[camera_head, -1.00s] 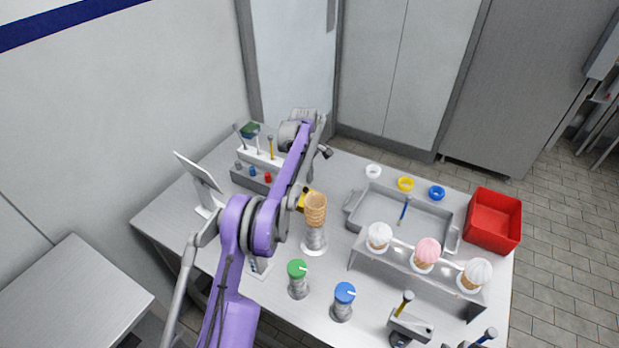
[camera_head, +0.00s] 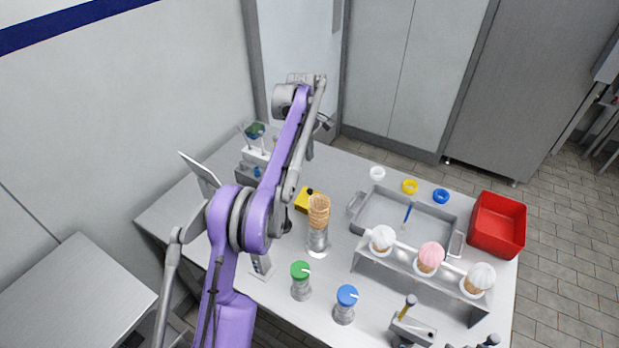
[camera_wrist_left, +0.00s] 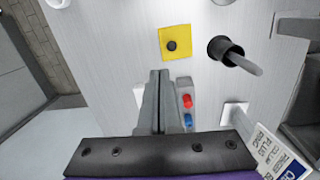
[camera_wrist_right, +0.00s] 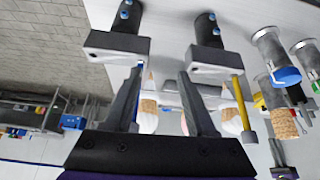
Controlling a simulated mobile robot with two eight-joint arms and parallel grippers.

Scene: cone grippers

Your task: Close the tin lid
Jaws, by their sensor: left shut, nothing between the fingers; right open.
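I cannot pick out a tin with an open lid for certain. A yellow square with a black knob (camera_wrist_left: 175,43) lies flat on the table in the left wrist view; the head view also shows it beside the cone stand. A jar with a green top (camera_head: 300,272) and a jar with a blue top (camera_head: 346,296) stand upright at the front. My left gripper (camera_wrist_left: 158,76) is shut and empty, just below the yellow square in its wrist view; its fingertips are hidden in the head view. My right gripper (camera_wrist_right: 160,78) is open, with no object held between its fingers.
A dark round cup with a stick (camera_wrist_left: 225,48) is right of the yellow square. A cone stand (camera_head: 317,240), a grey tray (camera_head: 378,208), a rack of cones (camera_head: 396,262) and a red bin (camera_head: 500,220) occupy the table. A button box (camera_wrist_left: 185,100) is beside my left fingers.

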